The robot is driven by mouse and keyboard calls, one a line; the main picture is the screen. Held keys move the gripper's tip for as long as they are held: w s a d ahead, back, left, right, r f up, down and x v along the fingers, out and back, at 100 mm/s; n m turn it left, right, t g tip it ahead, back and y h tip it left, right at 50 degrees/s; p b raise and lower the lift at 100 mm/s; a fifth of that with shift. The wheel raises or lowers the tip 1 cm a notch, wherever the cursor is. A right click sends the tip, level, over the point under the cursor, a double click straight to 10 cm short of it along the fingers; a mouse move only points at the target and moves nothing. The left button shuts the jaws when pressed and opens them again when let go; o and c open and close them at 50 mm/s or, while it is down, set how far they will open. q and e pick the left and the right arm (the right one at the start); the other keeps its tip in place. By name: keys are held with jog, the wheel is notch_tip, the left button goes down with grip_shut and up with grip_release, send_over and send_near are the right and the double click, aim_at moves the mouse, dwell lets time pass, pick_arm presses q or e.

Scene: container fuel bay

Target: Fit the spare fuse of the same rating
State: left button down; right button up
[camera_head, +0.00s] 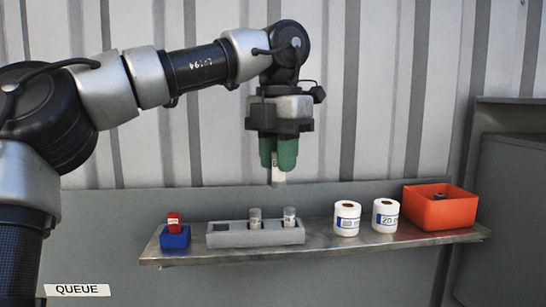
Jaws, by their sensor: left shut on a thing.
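My left gripper (278,165) hangs above the shelf with its green fingers pointing down. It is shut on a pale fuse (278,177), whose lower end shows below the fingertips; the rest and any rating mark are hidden. Below it, clear of the fuse, is a grey fuse block (238,239) with a dark empty slot at its left. Two grey cylindrical fuses stand upright in the block, a middle one (255,217) and a right one (289,215). Two white cylinders with blue labels stand to the right, a left one (347,219) and a right one (386,216) that seems marked 20. My right gripper is not in view.
A metal shelf (320,244) carries everything. A blue block (175,239) with a red piece (173,219) in or on it stands at its left end. An orange bin (441,212) with something dark inside is at the right end. A corrugated wall (400,100) rises behind.

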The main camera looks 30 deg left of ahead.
pick_arm(q)
jog(key=shift+d+r+p, duration=0.1)
jog(key=shift+r+p, duration=0.5)
jog(key=shift+r, duration=0.25)
jog(key=shift+r+p, duration=0.55)
jog(key=shift+r, duration=1.3)
jog(key=shift+a, duration=0.2)
